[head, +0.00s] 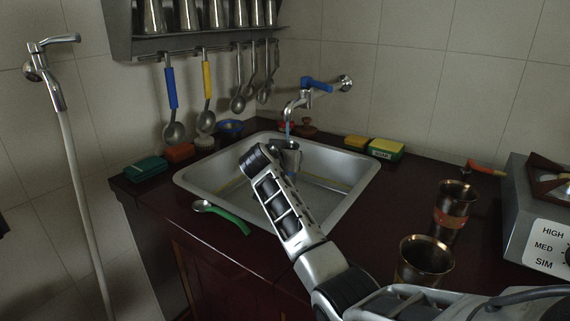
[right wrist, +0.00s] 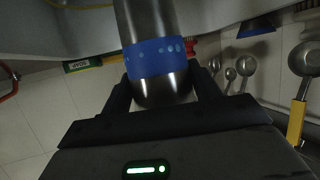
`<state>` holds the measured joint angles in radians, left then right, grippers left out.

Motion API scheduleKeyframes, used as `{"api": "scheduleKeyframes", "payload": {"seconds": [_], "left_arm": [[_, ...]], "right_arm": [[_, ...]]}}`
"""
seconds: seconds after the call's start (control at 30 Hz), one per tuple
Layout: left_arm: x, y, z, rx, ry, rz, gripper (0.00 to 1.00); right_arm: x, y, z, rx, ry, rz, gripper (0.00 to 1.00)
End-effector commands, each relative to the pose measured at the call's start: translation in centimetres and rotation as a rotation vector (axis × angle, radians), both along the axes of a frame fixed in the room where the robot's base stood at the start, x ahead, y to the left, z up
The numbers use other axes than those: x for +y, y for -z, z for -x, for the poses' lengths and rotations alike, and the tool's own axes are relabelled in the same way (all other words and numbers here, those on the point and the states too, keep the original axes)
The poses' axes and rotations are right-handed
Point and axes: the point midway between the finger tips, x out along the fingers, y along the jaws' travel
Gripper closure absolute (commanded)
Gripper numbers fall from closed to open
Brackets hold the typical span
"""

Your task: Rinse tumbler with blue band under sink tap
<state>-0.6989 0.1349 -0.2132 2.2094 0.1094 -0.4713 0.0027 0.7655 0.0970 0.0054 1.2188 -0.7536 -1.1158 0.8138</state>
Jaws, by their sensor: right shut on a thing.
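The steel tumbler with the blue band (right wrist: 158,58) is between the two dark fingers of my right gripper (right wrist: 162,88) in the right wrist view. In the head view my right arm reaches over the sink (head: 348,163), and its wrist hides most of the gripper and tumbler. A dark grey part of the tumbler (head: 291,148) shows just below the tap (head: 298,100). A thin bluish stream of water (head: 288,129) runs from the spout down to it. The tap has a blue handle. My left gripper is not in view.
Two copper-coloured tumblers (head: 451,208) stand right of the sink, near a stove (head: 540,225). A green-handled spoon (head: 222,216) lies at the front left rim. Sponges (head: 385,149) lie behind the sink. Ladles (head: 173,130) hang under a shelf of metal cups.

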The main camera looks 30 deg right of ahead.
Motion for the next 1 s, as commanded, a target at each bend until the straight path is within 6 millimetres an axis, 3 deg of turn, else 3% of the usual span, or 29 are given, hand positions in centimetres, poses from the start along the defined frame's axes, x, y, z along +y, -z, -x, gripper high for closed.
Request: {"api": "scheduleKeyframes", "payload": {"seconds": [0.73,1.0], "left_arm": [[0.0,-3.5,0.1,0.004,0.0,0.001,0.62],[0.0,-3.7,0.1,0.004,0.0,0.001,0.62]], "right_arm": [[3.4,-0.3,5.0,-0.002,-0.001,0.001,0.65],[3.9,-0.2,5.7,-0.003,0.0,0.0,0.65]]}}
